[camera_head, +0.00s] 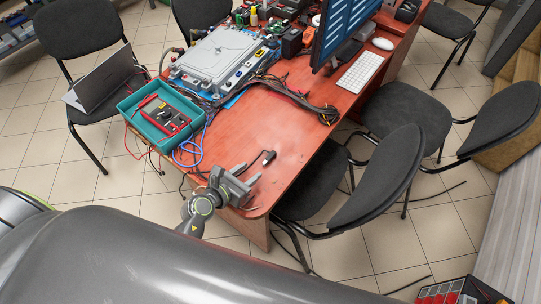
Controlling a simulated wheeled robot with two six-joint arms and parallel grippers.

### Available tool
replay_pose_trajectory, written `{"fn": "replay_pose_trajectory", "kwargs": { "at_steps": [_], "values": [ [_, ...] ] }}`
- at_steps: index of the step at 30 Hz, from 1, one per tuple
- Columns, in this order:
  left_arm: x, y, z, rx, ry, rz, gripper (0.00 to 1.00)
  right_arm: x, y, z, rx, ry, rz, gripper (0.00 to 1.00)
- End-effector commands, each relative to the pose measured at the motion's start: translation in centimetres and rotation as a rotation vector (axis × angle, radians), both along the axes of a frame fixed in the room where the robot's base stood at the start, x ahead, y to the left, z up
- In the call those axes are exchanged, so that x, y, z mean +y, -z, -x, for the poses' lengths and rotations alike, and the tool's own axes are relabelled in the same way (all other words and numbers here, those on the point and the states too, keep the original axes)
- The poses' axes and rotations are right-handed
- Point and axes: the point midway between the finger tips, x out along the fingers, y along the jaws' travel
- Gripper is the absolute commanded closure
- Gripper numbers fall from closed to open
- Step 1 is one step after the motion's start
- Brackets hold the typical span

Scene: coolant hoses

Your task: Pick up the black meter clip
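A small black clip (268,157), which looks like the meter clip, lies on the red-brown table (290,165) near its front corner. A thin dark lead seems to run from it leftward. My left gripper (250,174) is just to the lower left of the clip, above the table corner. Its grey fingers look apart with nothing visible between them. It appears not to touch the clip. The red multimeter (166,116) sits in a teal tray (133,116) at the table's left edge. My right gripper is not in view.
A blue cable coil (188,153) lies beside the tray. A grey metal housing (217,57) and a dark hose bundle (290,95) occupy the table's middle. A monitor (340,25) and keyboard (360,72) stand behind. Black chairs (375,180) crowd the right side.

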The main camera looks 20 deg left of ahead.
Motion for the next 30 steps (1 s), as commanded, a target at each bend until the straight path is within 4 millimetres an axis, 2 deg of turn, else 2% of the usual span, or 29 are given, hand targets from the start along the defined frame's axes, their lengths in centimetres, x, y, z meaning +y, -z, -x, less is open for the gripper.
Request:
{"fn": "replay_pose_trajectory", "kwargs": {
  "at_steps": [3,11,19,29,30],
  "values": [
    [-0.4,0.6,-1.2,0.000,0.000,0.001,0.60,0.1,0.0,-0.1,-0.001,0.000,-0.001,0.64],
    [-1.1,1.2,-2.6,0.001,0.000,0.003,0.60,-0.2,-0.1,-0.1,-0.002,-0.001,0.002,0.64],
    [-2.4,2.7,-5.4,0.000,0.000,0.001,0.60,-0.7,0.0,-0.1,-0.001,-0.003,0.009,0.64],
    [-2.6,2.9,-5.9,0.000,0.000,0.001,0.60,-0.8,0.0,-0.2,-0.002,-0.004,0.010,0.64],
    [-2.6,2.9,-5.9,0.000,0.000,0.001,0.64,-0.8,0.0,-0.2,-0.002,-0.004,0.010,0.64]
  ]
}}
